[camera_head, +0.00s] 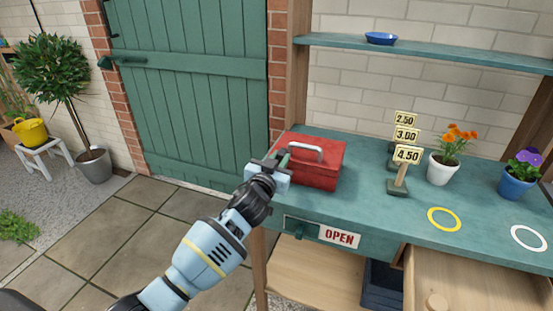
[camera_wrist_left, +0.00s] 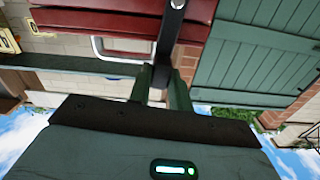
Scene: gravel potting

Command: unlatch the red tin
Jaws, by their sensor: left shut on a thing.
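The red tin (camera_head: 318,174) stands on the left end of the green bench, its lid down and its pale carry handle (camera_head: 306,148) on top. My left gripper (camera_head: 277,164) is at the tin's left side. In the left wrist view the tin's red wall (camera_wrist_left: 110,22) and the handle (camera_wrist_left: 112,52) show beyond the fingers. The fingers (camera_wrist_left: 161,88) are shut on a dark metal latch bar (camera_wrist_left: 171,28) that runs along the tin. The fingers hide the bar's gripped end. My right gripper is not in view.
Price signs (camera_head: 398,187), an orange-flowered white pot (camera_head: 440,170) and a blue pot (camera_head: 515,186) stand right of the tin. A yellow ring (camera_head: 444,209) and a white ring (camera_head: 513,237) mark the bench (camera_head: 375,220). A shelf (camera_head: 450,55) hangs above. An open drawer (camera_head: 480,285) juts out below.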

